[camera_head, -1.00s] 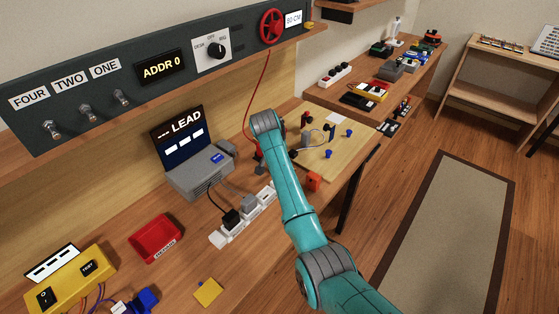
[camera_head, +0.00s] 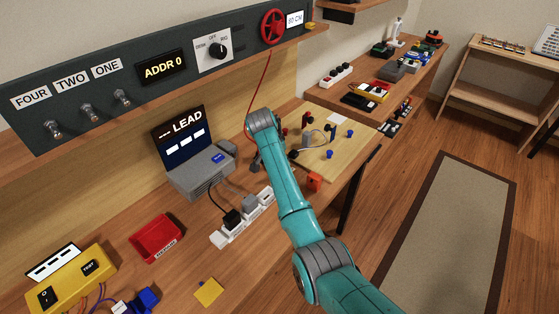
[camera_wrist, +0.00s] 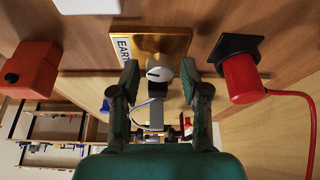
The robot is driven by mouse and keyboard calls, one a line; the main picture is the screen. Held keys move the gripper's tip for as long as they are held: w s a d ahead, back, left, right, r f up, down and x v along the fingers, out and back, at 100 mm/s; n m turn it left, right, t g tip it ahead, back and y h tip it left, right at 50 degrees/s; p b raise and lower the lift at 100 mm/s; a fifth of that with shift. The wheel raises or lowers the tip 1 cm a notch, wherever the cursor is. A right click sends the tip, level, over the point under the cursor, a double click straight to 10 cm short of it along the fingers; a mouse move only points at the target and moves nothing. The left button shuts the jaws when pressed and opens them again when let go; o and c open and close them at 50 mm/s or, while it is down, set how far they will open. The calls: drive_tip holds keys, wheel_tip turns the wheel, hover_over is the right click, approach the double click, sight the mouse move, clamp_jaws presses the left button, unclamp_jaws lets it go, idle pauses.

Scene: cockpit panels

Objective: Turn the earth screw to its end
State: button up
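The earth screw (camera_wrist: 160,74) shows in the wrist view as a round silver head with a dark slot. It sits at the lower edge of a brass plate (camera_wrist: 172,42) with a partly hidden label starting "EART". My gripper (camera_wrist: 160,70) is open, one fingertip on each side of the screw head, with a visible gap on both sides. The fingers do not appear to touch the screw. In the head view my arm hides the screw, and the gripper is mostly hidden.
A red plug (camera_wrist: 242,78) with a red cable stands close right of the fingers in the wrist view. An orange-red block (camera_wrist: 30,68) is at the left. In the head view, a wooden board (camera_head: 335,155) with small parts lies beyond my arm, and a white power strip (camera_head: 240,222) lies left.

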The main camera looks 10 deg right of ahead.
idle(0.3)
drive_tip(key=v, duration=1.2)
